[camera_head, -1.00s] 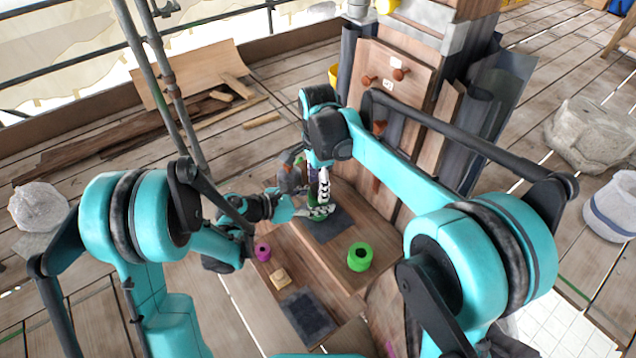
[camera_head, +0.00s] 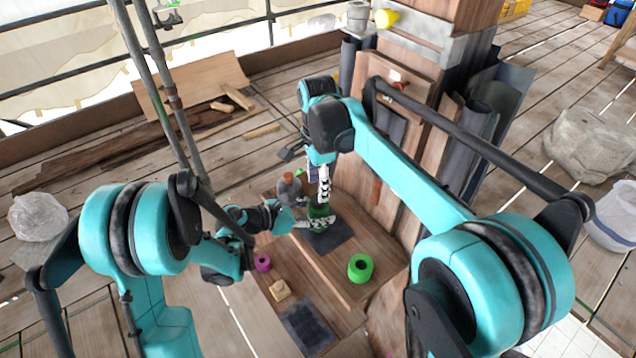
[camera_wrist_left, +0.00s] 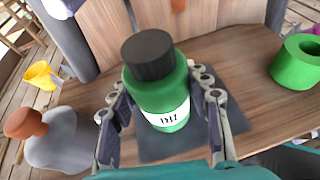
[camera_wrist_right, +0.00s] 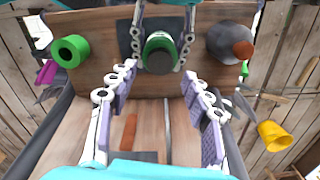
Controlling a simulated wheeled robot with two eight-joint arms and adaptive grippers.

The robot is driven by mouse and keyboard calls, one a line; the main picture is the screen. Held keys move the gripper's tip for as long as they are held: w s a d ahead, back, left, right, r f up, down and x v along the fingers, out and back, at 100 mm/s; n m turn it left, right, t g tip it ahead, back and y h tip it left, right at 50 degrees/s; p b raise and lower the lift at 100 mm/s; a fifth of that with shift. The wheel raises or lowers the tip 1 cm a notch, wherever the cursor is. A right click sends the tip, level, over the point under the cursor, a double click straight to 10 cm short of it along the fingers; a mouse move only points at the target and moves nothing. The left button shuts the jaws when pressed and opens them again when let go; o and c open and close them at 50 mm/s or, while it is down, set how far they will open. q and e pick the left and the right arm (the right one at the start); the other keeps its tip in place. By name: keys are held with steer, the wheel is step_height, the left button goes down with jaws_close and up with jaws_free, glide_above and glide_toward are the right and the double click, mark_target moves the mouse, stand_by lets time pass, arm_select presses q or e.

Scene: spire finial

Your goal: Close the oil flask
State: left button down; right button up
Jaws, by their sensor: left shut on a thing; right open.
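The oil flask is a green bottle with a white label (camera_wrist_left: 165,105). A dark cap (camera_wrist_left: 149,52) sits on its top; I cannot tell whether it is tight. My left gripper (camera_wrist_left: 163,92) is shut around the flask body and keeps it upright over a dark mat. In the head view the flask (camera_head: 319,211) shows partly between both grippers, with my left gripper (camera_head: 316,224) low against it. My right gripper (camera_wrist_right: 158,88) is open and empty, pointing down above the flask. In the right wrist view the cap (camera_wrist_right: 159,62) lies just beyond its fingertips.
A grey jar with a brown stopper (camera_wrist_left: 58,143) stands close beside the flask. A green ring-shaped piece (camera_head: 360,267), a magenta piece (camera_head: 262,263) and a small wooden block (camera_head: 280,290) are on the wooden surfaces. A tall wooden column (camera_head: 412,140) rises behind.

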mark_target(318, 213)
steer(key=n, duration=0.2)
steer(key=r+n, duration=0.1)
steer(key=n, duration=0.2)
steer(key=shift+n, duration=0.3)
steer(key=n, duration=0.4)
steer(key=shift+r+n, duration=0.25)
steer(key=shift+n, duration=0.15)
steer(key=n, duration=0.4)
steer(key=shift+r, duration=0.35)
steer(key=n, duration=0.6)
steer(key=shift+r+n, duration=0.3)
steer(key=shift+r, duration=0.1)
steer(key=shift+f, duration=4)
